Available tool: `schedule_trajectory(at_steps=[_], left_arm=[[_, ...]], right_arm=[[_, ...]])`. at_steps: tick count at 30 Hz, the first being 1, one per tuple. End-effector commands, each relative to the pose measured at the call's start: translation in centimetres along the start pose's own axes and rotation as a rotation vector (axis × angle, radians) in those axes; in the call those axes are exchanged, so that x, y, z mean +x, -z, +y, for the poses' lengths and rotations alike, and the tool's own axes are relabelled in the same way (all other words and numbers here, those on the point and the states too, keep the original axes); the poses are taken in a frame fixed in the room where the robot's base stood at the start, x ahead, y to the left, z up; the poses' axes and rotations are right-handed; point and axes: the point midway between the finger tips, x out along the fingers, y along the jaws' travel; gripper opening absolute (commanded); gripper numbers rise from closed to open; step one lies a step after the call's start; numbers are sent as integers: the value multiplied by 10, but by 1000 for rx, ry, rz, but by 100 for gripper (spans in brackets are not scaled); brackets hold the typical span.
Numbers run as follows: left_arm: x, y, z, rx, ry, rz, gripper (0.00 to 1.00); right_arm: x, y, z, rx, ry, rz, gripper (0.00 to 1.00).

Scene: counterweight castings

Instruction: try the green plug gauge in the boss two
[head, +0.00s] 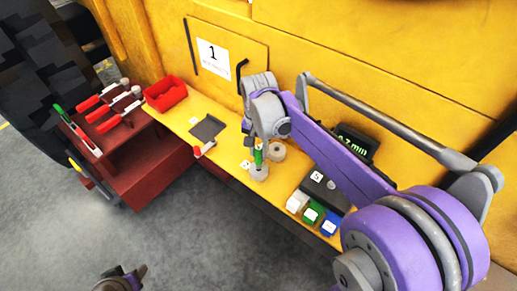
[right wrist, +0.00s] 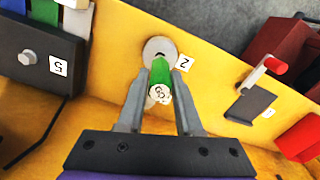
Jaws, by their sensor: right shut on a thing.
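My right gripper (head: 258,146) is shut on the green plug gauge (head: 258,157), gripping its green handle. In the right wrist view, the gripper (right wrist: 162,82) has a finger on each side of the green handle (right wrist: 160,76), whose marked white end faces the camera. Boss two (head: 259,173) is a pale round casting beside a tag with a 2 (right wrist: 183,62). The gauge stands roughly upright over the boss, its lower end at the boss top (right wrist: 160,46). I cannot tell whether its tip is inside the bore. My left gripper (head: 122,279) is partly in view at the bottom, its fingers unclear.
Another pale boss (head: 277,151) stands close behind. A dark block (head: 323,188) with white, green and blue pieces is to the right. A dark plate (head: 208,128), a red-handled gauge (head: 205,149) and a red bin (head: 165,94) lie left. A red trolley (head: 125,160) holds several gauges.

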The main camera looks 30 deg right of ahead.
Motion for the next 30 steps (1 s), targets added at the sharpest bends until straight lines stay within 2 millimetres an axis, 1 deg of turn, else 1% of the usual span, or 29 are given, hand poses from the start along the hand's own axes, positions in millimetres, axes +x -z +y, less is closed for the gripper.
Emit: schedule_trajectory(at_steps=[18, 30], left_arm=[[0, 0, 0, 0, 0, 0, 50], [3, -3, 0, 0, 0, -3, 50]], right_arm=[[0, 0, 0, 0, 0, 0, 0], [5, 0, 0, 0, 0, 0, 0]])
